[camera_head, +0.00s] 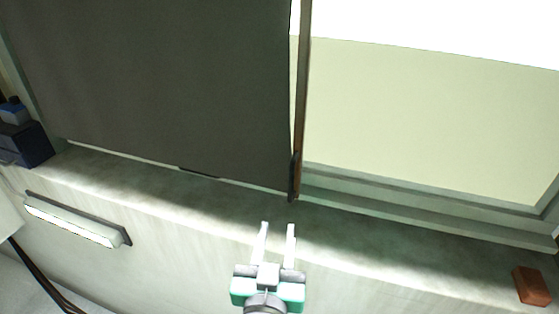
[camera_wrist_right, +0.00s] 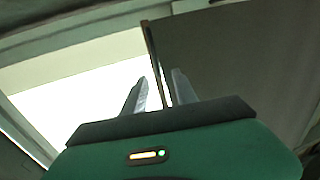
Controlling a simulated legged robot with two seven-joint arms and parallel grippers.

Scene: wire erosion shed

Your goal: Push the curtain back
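The dark grey curtain (camera_head: 165,85) hangs flat over the left part of the window, and its right edge runs along a brown upright strip (camera_head: 302,90) with a dark handle-like piece at its lower end (camera_head: 294,177). My right gripper (camera_head: 277,229) is open and empty, in front of the sill and below that lower end in the head view. In the right wrist view the curtain (camera_wrist_right: 235,60) fills the right side, and the strip's edge appears between the two fingers (camera_wrist_right: 156,92). I cannot tell whether they touch it. My left gripper is not in view.
The uncovered window pane (camera_head: 430,120) is at the right. A sill (camera_head: 200,197) runs below the window. A dark blue box (camera_head: 27,143) stands at its left end and a reddish-brown block (camera_head: 531,286) at its right. A long white lamp-like fitting (camera_head: 75,221) is on the wall below.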

